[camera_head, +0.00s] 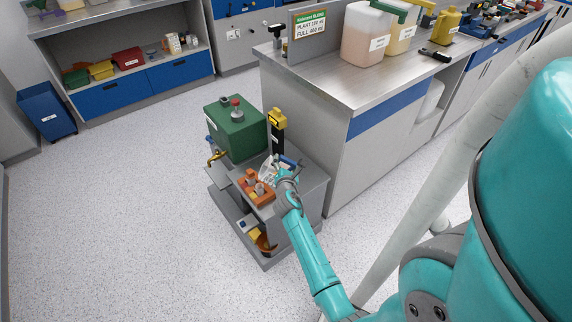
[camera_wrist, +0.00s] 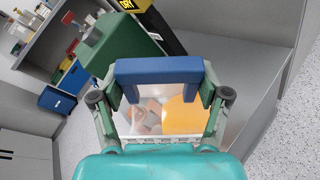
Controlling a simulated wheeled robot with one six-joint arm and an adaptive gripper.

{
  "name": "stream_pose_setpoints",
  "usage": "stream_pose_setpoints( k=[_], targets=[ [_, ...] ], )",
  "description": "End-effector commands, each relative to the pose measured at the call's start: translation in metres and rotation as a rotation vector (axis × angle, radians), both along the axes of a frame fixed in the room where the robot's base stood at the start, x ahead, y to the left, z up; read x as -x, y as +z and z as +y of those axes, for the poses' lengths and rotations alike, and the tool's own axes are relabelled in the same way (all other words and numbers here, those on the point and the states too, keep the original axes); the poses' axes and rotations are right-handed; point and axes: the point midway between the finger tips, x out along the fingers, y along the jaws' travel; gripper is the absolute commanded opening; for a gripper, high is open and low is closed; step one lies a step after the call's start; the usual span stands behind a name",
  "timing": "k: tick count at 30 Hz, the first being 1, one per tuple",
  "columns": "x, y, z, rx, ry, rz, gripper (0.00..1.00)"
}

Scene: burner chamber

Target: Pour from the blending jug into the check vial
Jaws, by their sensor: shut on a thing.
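The blending jug (camera_head: 268,171) is clear, with a blue handle (camera_wrist: 158,68). My gripper (camera_head: 286,174) is shut on that handle, one finger at each end in the wrist view (camera_wrist: 160,78). In the head view the jug is above the cart, just behind an orange rack (camera_head: 264,198) with small pale vials (camera_head: 259,188). I cannot tell which vial is the check vial. In the wrist view an orange patch (camera_wrist: 183,113) shows below the handle; whether it is liquid or something behind is unclear. The jug's exact tilt and its lip are hard to make out.
A green tank (camera_head: 236,130) with a brass tap (camera_head: 217,156) stands on the grey cart (camera_head: 308,185). A black post with a yellow top (camera_head: 277,119) rises behind the jug. A steel bench (camera_head: 325,75) with large containers is close on the right. Floor at left is clear.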

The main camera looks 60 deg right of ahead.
Motion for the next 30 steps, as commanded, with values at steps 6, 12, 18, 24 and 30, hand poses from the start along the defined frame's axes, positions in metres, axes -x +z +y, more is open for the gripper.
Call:
stream_pose_setpoints(
  k=[6,12,18,24,30],
  targets=[
    [-0.0010,0.0005,0.0003,0.003,0.000,0.009,0.05],
    [-0.0046,0.0010,0.0017,0.018,0.002,0.047,0.05],
    [-0.0048,0.0007,0.0018,0.021,0.001,0.056,0.05],
    [-0.0054,0.0006,0.0020,0.023,0.001,0.061,0.05],
    [-0.0088,0.0006,0.0033,0.036,0.001,0.097,0.05]
  ],
)
